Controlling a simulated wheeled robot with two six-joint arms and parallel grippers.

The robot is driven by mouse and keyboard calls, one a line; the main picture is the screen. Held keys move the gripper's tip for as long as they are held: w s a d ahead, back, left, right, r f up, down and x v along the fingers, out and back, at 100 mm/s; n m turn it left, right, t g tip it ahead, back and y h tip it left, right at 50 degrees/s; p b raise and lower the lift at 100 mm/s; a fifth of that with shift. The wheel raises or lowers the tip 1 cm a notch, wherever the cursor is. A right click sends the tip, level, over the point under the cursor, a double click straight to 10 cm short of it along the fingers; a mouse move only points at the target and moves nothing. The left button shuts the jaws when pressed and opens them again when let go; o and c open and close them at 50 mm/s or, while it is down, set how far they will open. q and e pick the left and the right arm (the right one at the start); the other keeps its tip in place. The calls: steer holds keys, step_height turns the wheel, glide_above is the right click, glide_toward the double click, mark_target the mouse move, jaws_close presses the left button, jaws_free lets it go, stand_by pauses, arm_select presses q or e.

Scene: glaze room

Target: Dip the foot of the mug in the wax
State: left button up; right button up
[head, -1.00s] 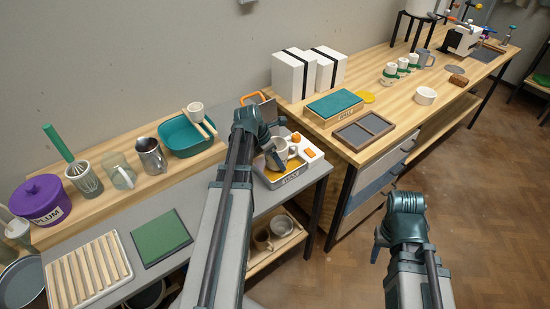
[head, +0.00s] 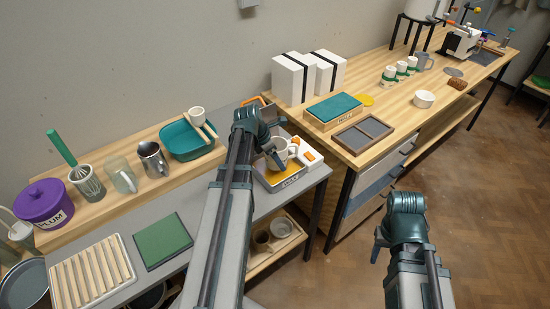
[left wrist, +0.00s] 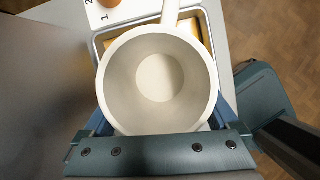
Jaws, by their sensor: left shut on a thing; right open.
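The mug (head: 281,149) is pale and upright over the wax pan (head: 290,182) on the grey bench. My left gripper (head: 271,158) is shut on the mug's near side. The left wrist view looks down into the empty mug (left wrist: 158,78), with its handle pointing away. Yellow wax (left wrist: 187,27) shows in the pan beside the mug. The mug hides most of the wax there, and its foot is out of sight, so I cannot tell whether it touches the wax. My right gripper (head: 378,246) is open and empty, in front of the benches over the floor.
A white control panel (head: 306,160) with orange knobs adjoins the pan. A green mat (head: 162,239) and slatted rack (head: 92,274) lie to the left. A teal basin (head: 188,143) stands behind.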

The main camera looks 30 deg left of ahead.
stand_by(0.5)
arm_select(q)
step_height(320, 180, up, 7)
steer(key=p, duration=0.7)
steer(key=shift+r, duration=0.1)
